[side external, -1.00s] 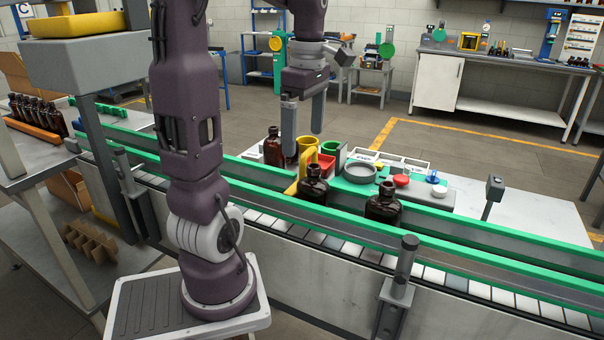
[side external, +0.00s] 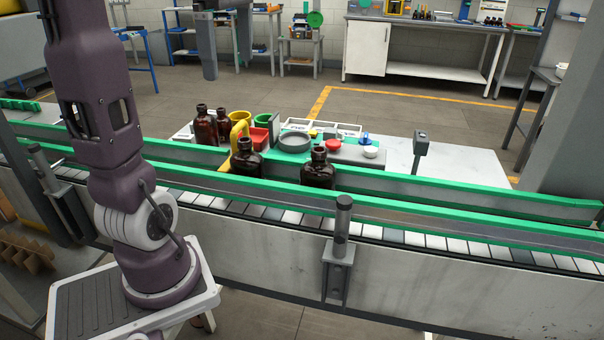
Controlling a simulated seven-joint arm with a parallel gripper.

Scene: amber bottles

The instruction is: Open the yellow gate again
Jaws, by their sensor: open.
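The yellow gate (side external: 239,132) stands at the far rail of the conveyor, just left of an amber bottle. Its upright handle shows, and a low yellow part reaches toward the belt; the bottle hides some of it, so I cannot tell its exact angle. That amber bottle (side external: 247,161) and a second amber bottle (side external: 318,170) stand upright on the belt, partly behind the near green rail. My gripper (side external: 226,68) is at the top of the view, partly cut off, with its fingers apart and empty. It is well above the gate and clear of it.
Two more amber bottles, one of them in front (side external: 205,128), stand on the table behind the conveyor. The belt's right side (side external: 450,242) is empty.

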